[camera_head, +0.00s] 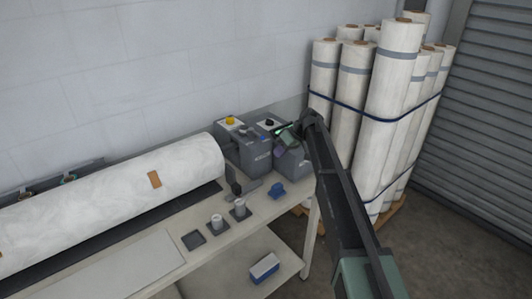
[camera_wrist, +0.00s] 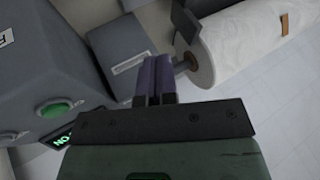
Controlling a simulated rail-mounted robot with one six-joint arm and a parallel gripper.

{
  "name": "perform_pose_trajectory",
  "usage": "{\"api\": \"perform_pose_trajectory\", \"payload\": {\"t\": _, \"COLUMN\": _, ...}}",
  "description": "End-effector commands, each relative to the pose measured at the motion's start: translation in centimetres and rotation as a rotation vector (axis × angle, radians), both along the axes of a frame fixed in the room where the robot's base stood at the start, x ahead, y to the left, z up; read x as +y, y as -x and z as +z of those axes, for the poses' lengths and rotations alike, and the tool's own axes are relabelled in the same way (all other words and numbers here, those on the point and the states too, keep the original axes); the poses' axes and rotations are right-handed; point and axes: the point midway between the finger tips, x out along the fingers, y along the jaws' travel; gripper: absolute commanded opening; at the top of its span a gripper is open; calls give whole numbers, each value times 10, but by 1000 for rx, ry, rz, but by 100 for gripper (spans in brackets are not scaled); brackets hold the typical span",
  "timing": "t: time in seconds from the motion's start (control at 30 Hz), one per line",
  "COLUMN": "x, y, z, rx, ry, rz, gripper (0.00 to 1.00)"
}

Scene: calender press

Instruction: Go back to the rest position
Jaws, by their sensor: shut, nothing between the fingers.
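My gripper (camera_wrist: 154,75) shows in the wrist view with its two purple fingers pressed together and nothing between them. A grey control box (camera_head: 249,152) stands there with a yellow knob (camera_head: 230,121) on top. In the wrist view a green button (camera_wrist: 54,109) and a lit green sign sit on the grey box at the left. The fingers appear apart from the boxes.
A large white roll (camera_head: 120,191) lies along the table (camera_head: 155,262), and its end shows in the wrist view. A blue block (camera_head: 277,190) and two small grey cylinders stand on the table. Upright wrapped rolls (camera_head: 393,100) stand strapped together at the right. A shutter lies beyond.

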Motion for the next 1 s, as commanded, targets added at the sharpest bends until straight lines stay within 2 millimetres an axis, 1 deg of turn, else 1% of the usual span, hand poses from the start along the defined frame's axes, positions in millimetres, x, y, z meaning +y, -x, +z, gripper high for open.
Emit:
{"api": "perform_pose_trajectory", "payload": {"t": 0.03, "x": -6, "y": 0, "z": 17, "rx": 1, "ry": 0, "rz": -1, "gripper": 0}}
{"api": "perform_pose_trajectory", "payload": {"t": 0.1, "x": -12, "y": 0, "z": 22, "rx": 0, "ry": 0, "rz": 0, "gripper": 0}}
{"api": "perform_pose_trajectory", "payload": {"t": 0.2, "x": -17, "y": -1, "z": 24, "rx": 1, "ry": 0, "rz": 2, "gripper": 0}}
{"api": "perform_pose_trajectory", "payload": {"t": 0.33, "x": -18, "y": -1, "z": 23, "rx": 6, "ry": 0, "rz": -6, "gripper": 0}}
{"api": "perform_pose_trajectory", "payload": {"t": 0.4, "x": -19, "y": 0, "z": 21, "rx": 45, "ry": 11, "rz": -59, "gripper": 0}}
{"api": "perform_pose_trajectory", "payload": {"t": 0.43, "x": -23, "y": 6, "z": 19, "rx": 76, "ry": 39, "rz": -107, "gripper": 0}}
{"api": "perform_pose_trajectory", "payload": {"t": 0.47, "x": -29, "y": 25, "z": 15, "rx": 112, "ry": 79, "rz": -162, "gripper": 0}}
{"api": "perform_pose_trajectory", "payload": {"t": 0.5, "x": -38, "y": 55, "z": 9, "rx": 150, "ry": 135, "rz": -235, "gripper": 0}}
{"api": "perform_pose_trajectory", "payload": {"t": 0.57, "x": -55, "y": 108, "z": -2, "rx": 199, "ry": 224, "rz": -349, "gripper": 0}}
{"api": "perform_pose_trajectory", "payload": {"t": 0.6, "x": -68, "y": 146, "z": -10, "rx": 225, "ry": 286, "rz": -428, "gripper": 0}}
{"api": "perform_pose_trajectory", "payload": {"t": 0.67, "x": -88, "y": 205, "z": -20, "rx": 251, "ry": 376, "rz": -542, "gripper": 0}}
{"api": "perform_pose_trajectory", "payload": {"t": 0.7, "x": -100, "y": 242, "z": -26, "rx": 260, "ry": 430, "rz": -611, "gripper": 0}}
{"api": "perform_pose_trajectory", "payload": {"t": 0.77, "x": -117, "y": 294, "z": -34, "rx": 265, "ry": 501, "rz": -697, "gripper": 0}}
{"api": "perform_pose_trajectory", "payload": {"t": 0.8, "x": -126, "y": 323, "z": -38, "rx": 263, "ry": 540, "rz": -740, "gripper": 0}}
{"api": "perform_pose_trajectory", "payload": {"t": 0.9, "x": -142, "y": 377, "z": -44, "rx": 249, "ry": 605, "rz": -793, "gripper": 0}}
{"api": "perform_pose_trajectory", "payload": {"t": 0.93, "x": -145, "y": 388, "z": -46, "rx": 244, "ry": 616, "rz": -795, "gripper": 0}}
{"api": "perform_pose_trajectory", "payload": {"t": 1.0, "x": -147, "y": 402, "z": -49, "rx": 241, "ry": 623, "rz": -798, "gripper": 0}}
